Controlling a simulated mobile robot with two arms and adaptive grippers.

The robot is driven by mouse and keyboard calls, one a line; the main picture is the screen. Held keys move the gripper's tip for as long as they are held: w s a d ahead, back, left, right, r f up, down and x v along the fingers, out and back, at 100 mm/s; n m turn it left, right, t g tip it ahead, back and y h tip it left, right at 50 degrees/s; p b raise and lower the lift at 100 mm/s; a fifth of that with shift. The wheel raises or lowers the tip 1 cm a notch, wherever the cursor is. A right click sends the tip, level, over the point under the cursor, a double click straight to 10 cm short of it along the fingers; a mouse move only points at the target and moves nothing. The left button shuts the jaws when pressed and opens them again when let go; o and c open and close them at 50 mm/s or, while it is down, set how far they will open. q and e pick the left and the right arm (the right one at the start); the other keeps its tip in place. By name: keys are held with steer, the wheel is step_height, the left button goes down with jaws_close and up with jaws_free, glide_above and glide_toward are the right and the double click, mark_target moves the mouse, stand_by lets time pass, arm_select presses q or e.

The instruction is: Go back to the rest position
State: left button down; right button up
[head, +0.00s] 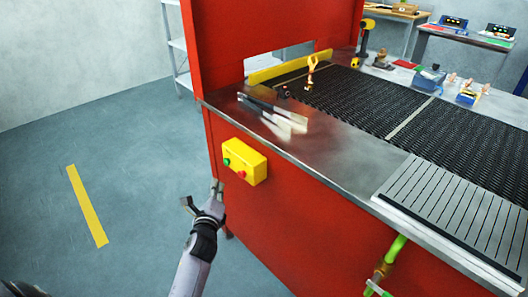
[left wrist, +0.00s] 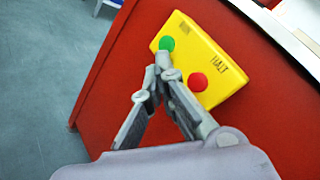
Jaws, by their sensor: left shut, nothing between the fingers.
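My left gripper (head: 214,190) is in front of the red machine side, just below and left of a yellow button box (head: 244,162) in the head view. Its fingers are shut with nothing between them. In the left wrist view the fingertips (left wrist: 163,70) lie just below the green button (left wrist: 167,44) of the box (left wrist: 212,50). I cannot tell whether they touch the box. A red button (left wrist: 197,82) is to the right, beside the lettering HALT. My right gripper is not in view.
The red machine (head: 290,225) carries a dark mesh belt (head: 350,98) and a metal ledge (head: 325,150). A green-handled valve (head: 396,248) sticks out at lower right. The floor (head: 110,150) at left is open, with a yellow stripe (head: 87,205).

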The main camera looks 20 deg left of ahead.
arm_select(q)
steer(key=s+d+f+n+g+h, duration=0.25)
steer(key=s+d+f, duration=0.2)
steer(key=f, duration=0.65)
steer(key=s+d+f+n+g+h+p, duration=0.15)
steer(key=s+d+f+n, duration=0.35)
steer(key=f, duration=0.5)
steer(key=s+d+f+n+g+h, duration=0.1)
steer(key=s+d+f+n+g, duration=0.15)
steer(key=s+f, duration=0.6)
steer(key=s+d+f+n+g, duration=0.1)
steer(key=s+f, duration=0.4)
steer(key=s, duration=0.5)
steer(key=s+d+f+n+g+h, duration=0.1)
steer(key=s+f+n+g, duration=0.3)
steer(key=s, duration=0.6)
steer(key=s+d+f+n+g, duration=0.2)
steer(key=s+f+n+g, duration=0.1)
steer(key=s+f, duration=0.4)
steer(key=s+n, duration=0.1)
steer(key=s, duration=0.2)
steer(key=shift+s+d+f+h+p, duration=0.3)
steer(key=shift+d+f+h+p, duration=0.1)
